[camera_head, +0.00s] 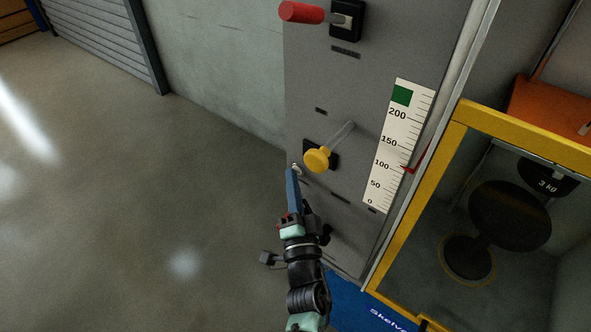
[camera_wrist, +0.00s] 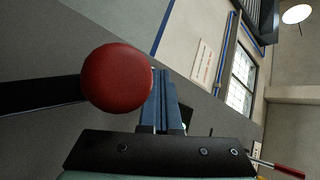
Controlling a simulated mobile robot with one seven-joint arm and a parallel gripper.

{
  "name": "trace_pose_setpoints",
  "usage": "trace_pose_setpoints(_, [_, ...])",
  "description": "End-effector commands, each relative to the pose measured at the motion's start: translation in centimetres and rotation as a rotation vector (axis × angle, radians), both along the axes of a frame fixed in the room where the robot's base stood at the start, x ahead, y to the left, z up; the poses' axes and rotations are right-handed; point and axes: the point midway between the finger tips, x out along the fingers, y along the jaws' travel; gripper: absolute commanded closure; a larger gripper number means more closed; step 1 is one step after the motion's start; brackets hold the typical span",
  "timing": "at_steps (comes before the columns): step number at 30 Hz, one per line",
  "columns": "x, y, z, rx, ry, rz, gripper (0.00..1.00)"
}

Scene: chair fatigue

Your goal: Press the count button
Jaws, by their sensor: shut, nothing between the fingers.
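My gripper (camera_head: 292,172) is shut and empty. Its blue fingers point up the grey machine panel (camera_head: 358,75), close to the panel's left edge. A small pale piece (camera_head: 297,166) shows right at the fingertips; I cannot tell whether it is the count button or whether the fingers touch it. No button label is readable. In the wrist view the blue fingers (camera_wrist: 161,100) lie together, and a round red knob (camera_wrist: 117,78) on a dark bar is close beside them, hiding part of them.
A yellow knob (camera_head: 317,159) on a rod juts out just right of the fingertips. A red handle (camera_head: 301,12) sticks out higher up. Open floor (camera_head: 130,220) lies left.

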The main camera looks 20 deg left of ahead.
Motion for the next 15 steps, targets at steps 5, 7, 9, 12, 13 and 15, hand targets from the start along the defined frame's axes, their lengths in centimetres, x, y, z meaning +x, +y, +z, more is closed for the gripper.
trace_pose_setpoints(5, [-0.1, 0.0, 0.1, 0.0, 0.0, -0.001, 1.0])
trace_pose_setpoints(7, [-0.3, 0.1, 0.1, 0.0, 0.0, -0.001, 1.0])
trace_pose_setpoints(9, [-0.6, 0.2, 0.1, 0.0, 0.0, -0.001, 1.0])
trace_pose_setpoints(12, [-1.2, 0.4, 0.1, 0.001, 0.001, 0.0, 1.0])
trace_pose_setpoints(13, [-1.3, 0.4, 0.1, 0.0, 0.0, -0.001, 1.0])
trace_pose_setpoints(15, [-1.5, 0.5, 0.1, 0.0, -0.001, -0.001, 1.0])
